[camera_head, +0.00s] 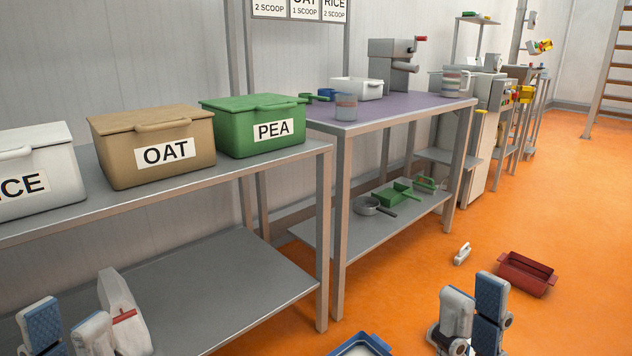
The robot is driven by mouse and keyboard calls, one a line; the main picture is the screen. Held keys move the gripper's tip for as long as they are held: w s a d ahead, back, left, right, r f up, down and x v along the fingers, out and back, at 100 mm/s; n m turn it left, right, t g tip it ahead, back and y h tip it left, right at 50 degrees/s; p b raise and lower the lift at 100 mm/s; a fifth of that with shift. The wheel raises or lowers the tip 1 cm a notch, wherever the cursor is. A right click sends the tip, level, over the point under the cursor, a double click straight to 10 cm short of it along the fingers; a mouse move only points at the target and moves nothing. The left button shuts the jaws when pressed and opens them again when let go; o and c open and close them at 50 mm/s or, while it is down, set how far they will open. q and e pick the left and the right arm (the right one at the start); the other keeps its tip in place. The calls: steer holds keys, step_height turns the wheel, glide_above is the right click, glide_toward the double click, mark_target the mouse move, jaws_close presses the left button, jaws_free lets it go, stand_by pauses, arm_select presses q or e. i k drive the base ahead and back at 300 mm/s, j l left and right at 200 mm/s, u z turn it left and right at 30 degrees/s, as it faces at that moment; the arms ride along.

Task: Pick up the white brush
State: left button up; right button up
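A small white object with a handle, which looks like the white brush (462,253), lies on the orange floor right of the purple-topped table, near a red dustpan-like tray. My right gripper (474,312) is at the bottom right of the head view, lower in the picture than the brush and apart from it. Its blue-padded finger and pale finger stand upright, look open and hold nothing visible. My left gripper (68,335) is at the bottom left, far from the brush.
A red tray (526,274) lies right of the brush. A blue-rimmed tray (362,346) is at the bottom edge. The purple-topped table (405,108) and the grey bench (250,166) with labelled bins stand left. Orange floor is open at right.

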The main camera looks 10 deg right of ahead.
mark_target(465, 250)
steer(key=i+l+u, duration=0.35)
steer(key=l, duration=0.5)
steer(key=l+u, duration=0.3)
steer(key=l, duration=0.5)
steer(key=l+u, duration=0.35)
steer(key=l, duration=0.55)
steer(key=i, duration=0.05)
